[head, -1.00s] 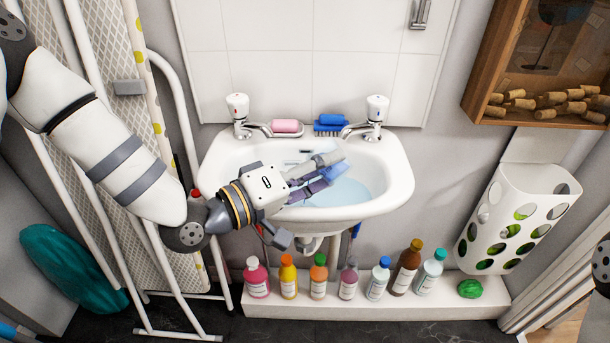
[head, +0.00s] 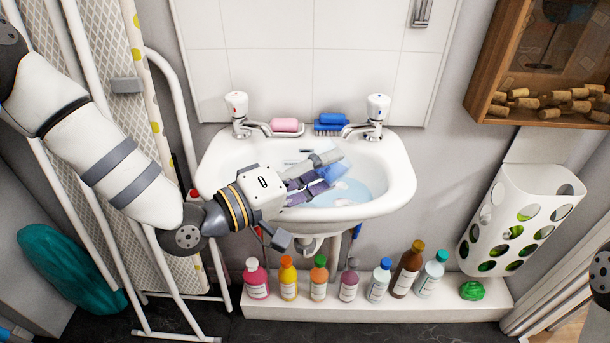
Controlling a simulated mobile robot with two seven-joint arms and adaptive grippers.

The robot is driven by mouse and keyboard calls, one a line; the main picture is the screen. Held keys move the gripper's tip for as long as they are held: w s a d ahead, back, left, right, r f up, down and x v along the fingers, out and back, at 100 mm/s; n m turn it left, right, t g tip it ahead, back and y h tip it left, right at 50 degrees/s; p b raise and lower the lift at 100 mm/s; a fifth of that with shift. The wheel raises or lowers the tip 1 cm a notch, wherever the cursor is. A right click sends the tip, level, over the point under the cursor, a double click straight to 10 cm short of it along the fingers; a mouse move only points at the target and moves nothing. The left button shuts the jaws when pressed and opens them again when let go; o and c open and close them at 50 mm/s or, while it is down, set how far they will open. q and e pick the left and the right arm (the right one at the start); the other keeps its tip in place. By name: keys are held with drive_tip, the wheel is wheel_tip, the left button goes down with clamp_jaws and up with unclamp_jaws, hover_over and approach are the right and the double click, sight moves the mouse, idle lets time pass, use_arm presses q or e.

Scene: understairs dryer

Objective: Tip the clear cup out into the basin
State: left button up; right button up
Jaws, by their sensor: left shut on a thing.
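The white basin (head: 392,185) is fixed to the wall in the middle, with pale blue water (head: 368,190) inside. My left gripper (head: 326,173) is over the basin and shut on the clear cup (head: 338,169). The cup looks pale blue and tilted. The fingers hide much of it, so I cannot tell its exact angle or what is inside. A small whitish patch (head: 343,201) shows in the basin just below the cup. My right gripper is out of view.
Two taps (head: 375,108), a pink soap (head: 285,125) and a blue brush (head: 332,122) are along the basin's back rim. Several bottles (head: 318,282) stand on a ledge below. A wooden cork box (head: 500,60) and a white holed holder (head: 520,220) are at right.

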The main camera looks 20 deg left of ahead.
use_arm(q)
drive_tip(key=shift+f+n, duration=0.25)
drive_tip(key=shift+n, duration=0.05)
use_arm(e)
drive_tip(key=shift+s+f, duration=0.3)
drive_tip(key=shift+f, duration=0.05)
use_arm(q)
drive_tip(key=shift+w+a+r+n, duration=0.2)
drive_tip(key=shift+a+n, duration=0.15)
drive_tip(key=shift+n, duration=0.1)
drive_tip(key=shift+w+a+r+n, duration=0.15)
drive_tip(key=shift+a+n, duration=0.15)
drive_tip(key=shift+n, duration=0.15)
idle(0.7)
drive_tip(key=shift+w+a+r+n+b, duration=0.1)
drive_tip(key=shift+a+r+n+b, duration=0.15)
drive_tip(key=shift+n, duration=0.55)
idle(0.6)
drive_tip(key=shift+f+n+t+b, duration=0.3)
drive_tip(key=shift+f+n+b, duration=0.05)
drive_tip(key=shift+n, duration=0.15)
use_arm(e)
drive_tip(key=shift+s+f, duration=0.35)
